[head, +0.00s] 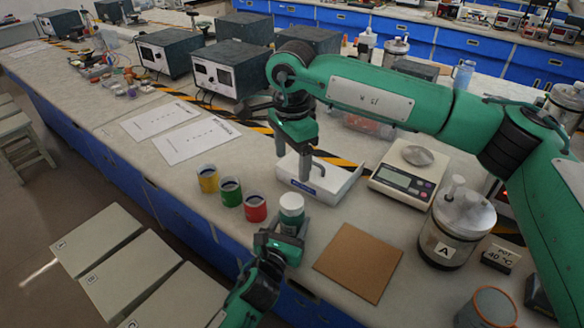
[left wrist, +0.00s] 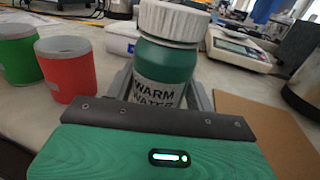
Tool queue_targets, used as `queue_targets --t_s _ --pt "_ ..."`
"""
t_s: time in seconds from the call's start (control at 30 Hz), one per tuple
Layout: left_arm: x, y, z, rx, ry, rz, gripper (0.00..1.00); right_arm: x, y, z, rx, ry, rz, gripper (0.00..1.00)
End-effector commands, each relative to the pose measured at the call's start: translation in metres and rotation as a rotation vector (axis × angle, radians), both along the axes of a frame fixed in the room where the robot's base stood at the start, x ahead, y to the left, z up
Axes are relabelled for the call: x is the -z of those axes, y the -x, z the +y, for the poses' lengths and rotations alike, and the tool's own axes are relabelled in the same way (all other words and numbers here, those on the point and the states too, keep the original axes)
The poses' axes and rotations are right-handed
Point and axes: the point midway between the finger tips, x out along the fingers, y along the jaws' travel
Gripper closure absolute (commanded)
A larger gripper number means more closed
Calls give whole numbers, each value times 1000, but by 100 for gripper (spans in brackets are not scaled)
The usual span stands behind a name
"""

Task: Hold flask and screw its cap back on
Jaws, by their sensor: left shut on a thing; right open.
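The flask is a green bottle labelled WARM WATER (left wrist: 160,75), near the front edge of the bench; it also shows in the head view (head: 290,226). A white ribbed cap (left wrist: 172,20) sits on its top, also seen in the head view (head: 291,204); I cannot tell how tightly it is seated. My left gripper (head: 284,238) is shut around the flask's body, and the flask stands about upright. My right gripper (head: 299,166) is open and empty, pointing down behind the flask, above a white box (head: 325,183).
Yellow (head: 208,179), green (head: 231,191) and red (head: 255,207) cups stand left of the flask. A brown board (head: 358,262) lies to its right. A scale (head: 405,177) and a steel-lidded jar marked A (head: 448,240) stand further right. Papers (head: 190,140) lie at the left.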

Motion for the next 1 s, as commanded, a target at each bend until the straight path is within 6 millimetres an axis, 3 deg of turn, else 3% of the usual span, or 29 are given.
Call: queue_targets --t_s 0.23,0.27,0.4,0.77,1.0 --pt "0 0 0 0 0 0 100 -1 0 0 0 1 1 25" --pt "0 0 0 0 0 0 44 -1 0 0 0 1 1 25" --pt "0 0 0 0 0 0 21 -1 0 0 0 1 1 25" --pt "0 5 2 0 0 0 21 0 0 0 0 1 1 25" --pt "3 46 18 1 -2 2 21 4 0 0 0 1 1 25"
